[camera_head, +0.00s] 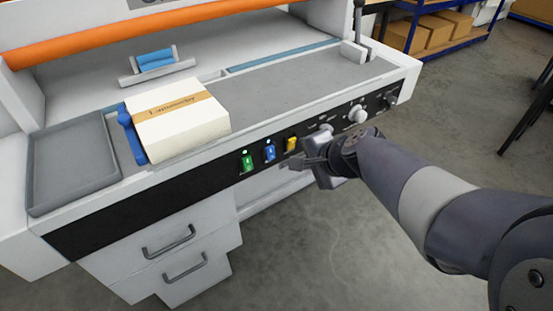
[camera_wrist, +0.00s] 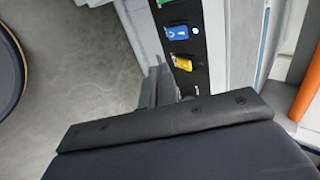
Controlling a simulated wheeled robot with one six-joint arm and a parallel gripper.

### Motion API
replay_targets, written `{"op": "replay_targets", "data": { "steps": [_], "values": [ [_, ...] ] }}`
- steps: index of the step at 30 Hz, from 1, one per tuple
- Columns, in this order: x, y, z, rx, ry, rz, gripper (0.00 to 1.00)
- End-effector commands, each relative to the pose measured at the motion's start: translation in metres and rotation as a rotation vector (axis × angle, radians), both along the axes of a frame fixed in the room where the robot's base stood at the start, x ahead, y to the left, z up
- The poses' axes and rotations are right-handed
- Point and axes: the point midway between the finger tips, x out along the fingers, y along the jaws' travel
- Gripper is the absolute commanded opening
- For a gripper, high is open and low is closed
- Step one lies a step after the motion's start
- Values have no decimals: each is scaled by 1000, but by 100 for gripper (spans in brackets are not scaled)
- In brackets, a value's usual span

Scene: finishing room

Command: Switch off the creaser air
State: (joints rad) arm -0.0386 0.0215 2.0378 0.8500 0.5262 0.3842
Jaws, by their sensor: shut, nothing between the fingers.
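The creaser's black control strip runs along the machine's front edge. On it sit a green switch (camera_head: 247,161), a blue switch (camera_head: 270,151) and a yellow switch (camera_head: 292,144), with small lights above the green and blue ones. Which one is the air switch cannot be read. My gripper (camera_head: 291,164) is shut and empty, in front of the strip, just below the yellow switch. In the wrist view my gripper (camera_wrist: 160,84) is beside the yellow switch (camera_wrist: 183,63); the blue switch (camera_wrist: 178,33) and part of the green switch (camera_wrist: 173,3) show further up. Contact with the strip cannot be told.
White knobs (camera_head: 357,114) sit right of the switches, partly near my arm. A paper stack with a tan band (camera_head: 178,108) lies on the bed beside a grey tray (camera_head: 75,165). Drawers (camera_head: 170,255) are below. Shelves with boxes (camera_head: 432,33) stand behind; the floor at right is clear.

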Motion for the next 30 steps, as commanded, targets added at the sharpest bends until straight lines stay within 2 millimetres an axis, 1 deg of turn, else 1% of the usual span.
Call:
{"op": "replay_targets", "data": {
  "steps": [10,14,19,30],
  "values": [
    [-1,0,0,1,-1,0,0],
    [2,2,-5,1,2,1,0],
    [15,11,-22,1,3,4,0],
    [56,39,-71,1,3,1,0]
  ]
}}
